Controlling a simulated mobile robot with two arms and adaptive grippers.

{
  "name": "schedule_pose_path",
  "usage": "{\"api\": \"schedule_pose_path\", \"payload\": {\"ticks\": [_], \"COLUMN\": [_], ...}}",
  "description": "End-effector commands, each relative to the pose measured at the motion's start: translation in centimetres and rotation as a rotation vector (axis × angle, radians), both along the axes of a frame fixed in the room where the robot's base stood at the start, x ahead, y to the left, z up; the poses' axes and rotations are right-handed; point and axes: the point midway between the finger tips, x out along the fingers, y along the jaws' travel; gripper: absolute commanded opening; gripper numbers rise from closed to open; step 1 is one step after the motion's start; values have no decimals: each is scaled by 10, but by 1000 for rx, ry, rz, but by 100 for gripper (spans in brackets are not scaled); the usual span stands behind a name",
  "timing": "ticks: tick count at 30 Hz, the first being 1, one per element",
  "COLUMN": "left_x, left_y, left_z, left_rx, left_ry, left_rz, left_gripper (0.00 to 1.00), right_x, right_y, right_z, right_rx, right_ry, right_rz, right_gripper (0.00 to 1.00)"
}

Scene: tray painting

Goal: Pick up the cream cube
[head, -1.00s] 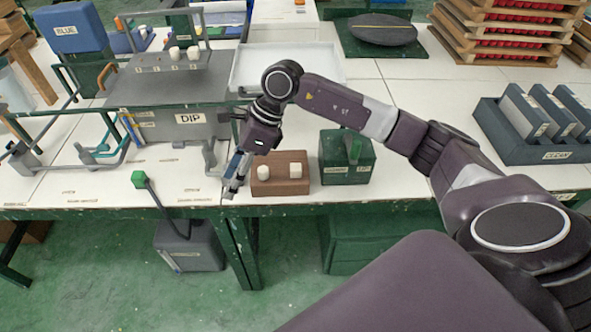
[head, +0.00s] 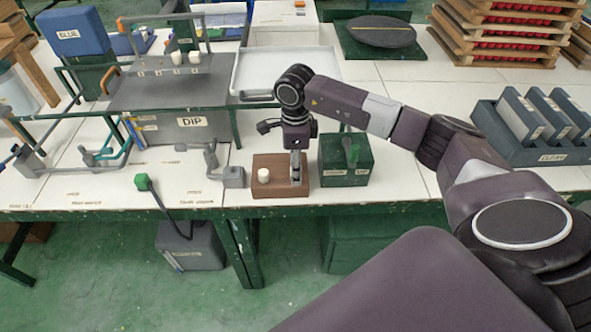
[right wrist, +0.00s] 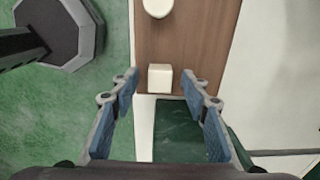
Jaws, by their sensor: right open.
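The cream cube (right wrist: 159,78) sits on a brown wooden block (right wrist: 190,45), near the block's edge in the right wrist view. My right gripper (right wrist: 160,88) is open, with its blue-padded fingers pointing at the cube from either side, and nothing is gripped. In the head view my right gripper (head: 296,170) points down at the right part of the wooden block (head: 268,162) and hides the cube there. A second pale, rounded piece (head: 264,175) stands on the block's left part; it also shows at the top of the right wrist view (right wrist: 157,7). My left gripper is not in view.
A green box (head: 345,172) stands just right of the block. A grey clamp fixture (head: 232,177) is close on its left, with the DIP tank (head: 190,133) farther left. A white tray (head: 285,75) lies behind. The table's front edge runs close before the block.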

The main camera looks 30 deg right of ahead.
Motion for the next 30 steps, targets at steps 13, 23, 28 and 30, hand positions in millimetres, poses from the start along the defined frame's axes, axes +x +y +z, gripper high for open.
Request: {"api": "schedule_pose_path", "payload": {"ticks": [13, 23, 28, 30], "left_x": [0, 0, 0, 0], "left_y": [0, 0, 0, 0], "left_z": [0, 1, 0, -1], "left_rx": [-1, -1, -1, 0], "left_ry": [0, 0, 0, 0], "left_rz": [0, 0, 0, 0], "left_gripper": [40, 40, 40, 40], "right_x": [0, 0, 1, 1], "right_y": [0, 0, 0, 0], "right_z": [-5, -5, -2, 3], "right_rx": [0, 0, 1, 1], "right_ry": [-1, -1, -2, -3], "right_rz": [1, 1, 1, 0], "right_gripper": [24, 5, 5, 5]}}
